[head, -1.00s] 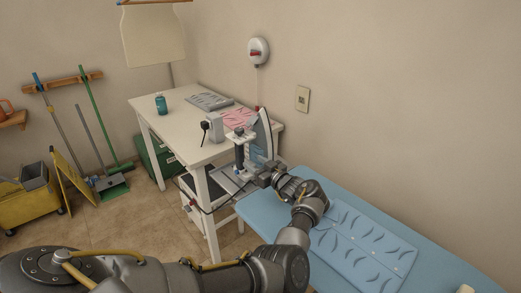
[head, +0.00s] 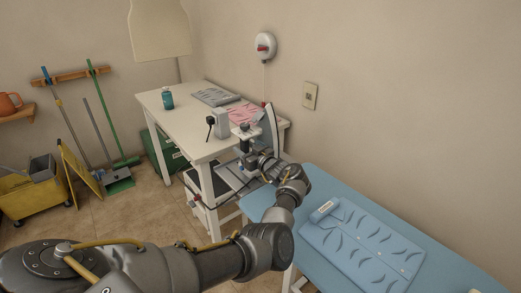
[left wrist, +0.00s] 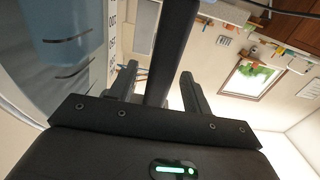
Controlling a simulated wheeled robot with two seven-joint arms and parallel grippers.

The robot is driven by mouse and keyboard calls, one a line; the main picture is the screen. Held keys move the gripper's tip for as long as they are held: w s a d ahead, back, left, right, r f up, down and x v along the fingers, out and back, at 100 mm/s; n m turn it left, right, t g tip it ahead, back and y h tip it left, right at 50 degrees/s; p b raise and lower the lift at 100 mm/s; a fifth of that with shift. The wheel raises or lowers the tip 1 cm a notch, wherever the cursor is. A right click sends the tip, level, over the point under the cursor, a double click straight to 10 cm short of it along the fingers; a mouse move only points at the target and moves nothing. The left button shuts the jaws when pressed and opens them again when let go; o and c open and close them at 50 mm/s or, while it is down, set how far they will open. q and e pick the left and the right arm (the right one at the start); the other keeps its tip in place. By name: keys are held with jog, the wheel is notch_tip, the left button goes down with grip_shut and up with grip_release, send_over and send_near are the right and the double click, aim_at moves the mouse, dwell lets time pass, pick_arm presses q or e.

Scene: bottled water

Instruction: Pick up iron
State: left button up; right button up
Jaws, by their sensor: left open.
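The iron's translucent blue body (left wrist: 65,35) fills the left of that view. Whether a finger touches the handle I cannot tell. My right gripper is not in view.
The blue ironing board (head: 440,268) carries a folded blue cloth (head: 365,245). The white table (head: 190,120) holds a teal bottle (head: 167,101) and folded grey (head: 216,97) and pink (head: 243,115) cloths. A yellow mop bucket (head: 30,197) stands far left. The wall is close behind the iron.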

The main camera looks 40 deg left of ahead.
pick_arm(q)
jog(key=shift+f+x, duration=0.25)
jog(key=shift+x, duration=1)
jog(key=shift+w, duration=0.15)
jog(key=shift+r, duration=0.2)
jog(key=shift+c, duration=0.4)
grip_shut()
jog(key=shift+r, duration=0.25)
jog(key=shift+f, duration=0.1)
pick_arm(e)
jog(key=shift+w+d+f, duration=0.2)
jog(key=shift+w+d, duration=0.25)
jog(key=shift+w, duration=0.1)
